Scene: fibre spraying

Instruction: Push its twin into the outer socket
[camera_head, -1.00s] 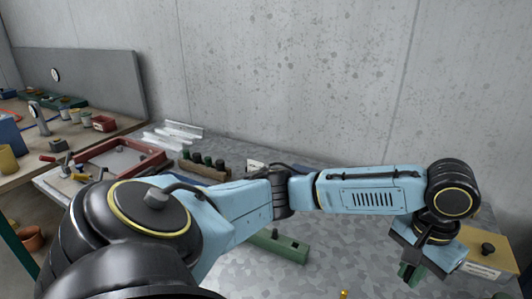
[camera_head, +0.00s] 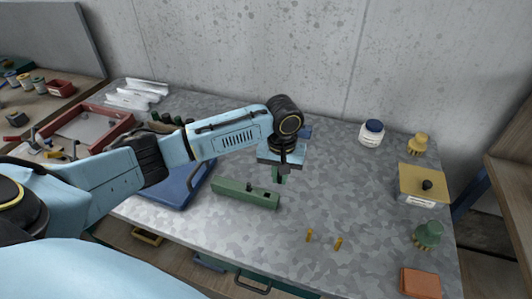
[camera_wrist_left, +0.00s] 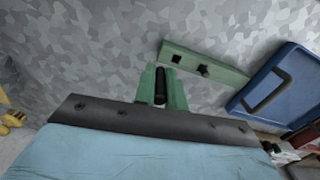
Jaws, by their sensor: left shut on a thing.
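The green block (camera_head: 230,191) lies on the grey table and has two sockets along its top. A dark peg (camera_head: 248,187) stands in the inner socket; the outer socket (camera_head: 266,194) near the right end shows as an empty dark hole. The wrist view also shows the block (camera_wrist_left: 225,72), with its square hole and the standing peg. My left gripper (camera_head: 279,175) is above the table, just behind and right of the block's right end. Its green fingers are shut on a black peg (camera_wrist_left: 160,86), apart from the block. My right gripper is out of view.
A blue tray (camera_head: 175,190) lies left of the block. A blue-lidded jar (camera_head: 371,137), a yellow box (camera_head: 420,190), a green knob (camera_head: 428,235) and an orange block (camera_head: 420,283) are at right. The table between is clear.

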